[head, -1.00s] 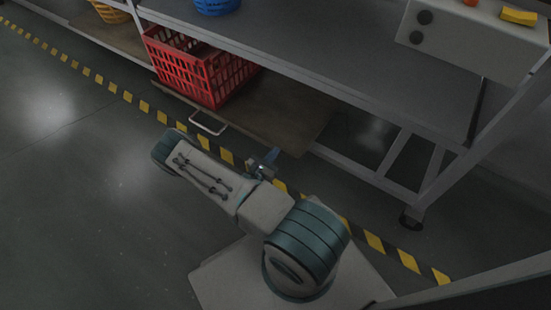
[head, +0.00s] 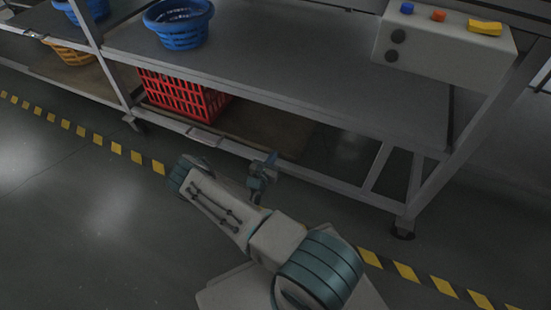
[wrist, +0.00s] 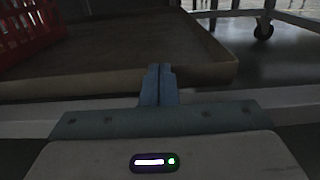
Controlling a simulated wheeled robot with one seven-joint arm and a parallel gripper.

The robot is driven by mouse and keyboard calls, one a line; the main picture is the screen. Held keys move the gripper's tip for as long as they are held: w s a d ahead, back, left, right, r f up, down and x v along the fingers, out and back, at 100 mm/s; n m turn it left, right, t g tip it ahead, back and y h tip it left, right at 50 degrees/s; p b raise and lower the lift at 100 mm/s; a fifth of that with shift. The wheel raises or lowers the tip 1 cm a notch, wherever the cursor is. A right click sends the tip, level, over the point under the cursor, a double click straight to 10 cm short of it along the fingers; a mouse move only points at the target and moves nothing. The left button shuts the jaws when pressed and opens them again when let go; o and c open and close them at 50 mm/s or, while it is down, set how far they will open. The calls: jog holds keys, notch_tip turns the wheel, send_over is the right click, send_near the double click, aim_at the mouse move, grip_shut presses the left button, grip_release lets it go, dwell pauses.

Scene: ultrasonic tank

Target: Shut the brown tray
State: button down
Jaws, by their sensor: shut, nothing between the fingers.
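The brown tray (head: 272,132) lies low under the bench, mostly beneath its top, with its front close to the bench's lower rail. A metal handle (head: 204,136) shows at its front left. In the wrist view, the tray's flat board (wrist: 165,45) and front edge fill the upper middle. My gripper (head: 266,163) is beside the lower rail near the tray's front right. Its fingers (wrist: 159,72) are shut and empty, with the tips overlapping the tray's front edge in the wrist view. I cannot tell whether they touch it.
A red crate (head: 184,97) stands on the tray's left part. The bench's lower rail (head: 320,182) and a wheeled leg (head: 403,228) are to the right. A blue basket (head: 178,24) and a control box (head: 440,45) are on top. The floor at left is clear.

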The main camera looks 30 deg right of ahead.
jog(key=shift+w+d+r, duration=0.15)
jog(key=shift+w+d, duration=0.1)
jog(key=shift+w, duration=0.05)
jog(key=shift+a, duration=0.1)
jog(key=p+v, duration=0.4)
jog(key=v, duration=1.1)
jog(key=s+r+m+g+y+p, duration=0.15)
jog(key=r+m+g+p, duration=0.55)
jog(key=r, duration=1.2)
jog(key=s+r+m+g+y+p, duration=0.15)
jog(key=r+m+g+p, duration=0.65)
jog(key=r, duration=1.1)
jog(key=s+a+r+m+t+y+p, duration=0.2)
jog(key=s+r+p, duration=0.4)
jog(key=r, duration=0.8)
jog(key=s+a+r+m+t+y+p, duration=0.2)
jog(key=s+r+m+y+p, duration=0.3)
jog(key=r, duration=0.9)
jog(key=s+a+r+m+t+y+p, duration=0.2)
jog(key=s+r+p, duration=0.4)
jog(key=r, duration=0.8)
jog(key=shift+s+a+r+m+t+y+p, duration=0.35)
jog(key=shift+s+a+m+y, duration=0.2)
jog(key=shift+s+m+y, duration=0.4)
jog(key=shift+w+f, duration=0.1)
jog(key=shift+w, duration=0.1)
